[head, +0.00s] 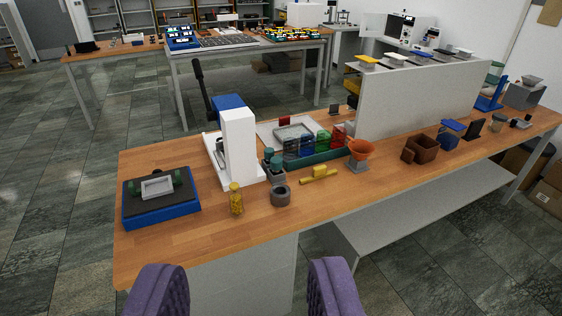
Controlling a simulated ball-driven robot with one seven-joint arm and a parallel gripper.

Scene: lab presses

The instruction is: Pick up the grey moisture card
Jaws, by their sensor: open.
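My gripper (248,278) shows as two purple ridged fingers at the bottom edge, wide apart with nothing between them. It is in front of the near edge of the wooden bench (160,248). I cannot make out for certain which thing is the grey moisture card. One small dark grey upright piece (335,110) stands behind the clear bins, left of the grey partition. A larger dark upright panel (474,130) stands on the right part of the bench. Both are well beyond my gripper, and their faces are too small to read.
A white press (240,148) with a black lever stands on the bench. Left of it is a blue-based device (160,212). A yellow jar (236,200), grey ring (280,196), orange funnel (360,150) and brown boxes (422,147) stand nearby. A grey partition (418,98) rises behind. The front left bench corner is clear.

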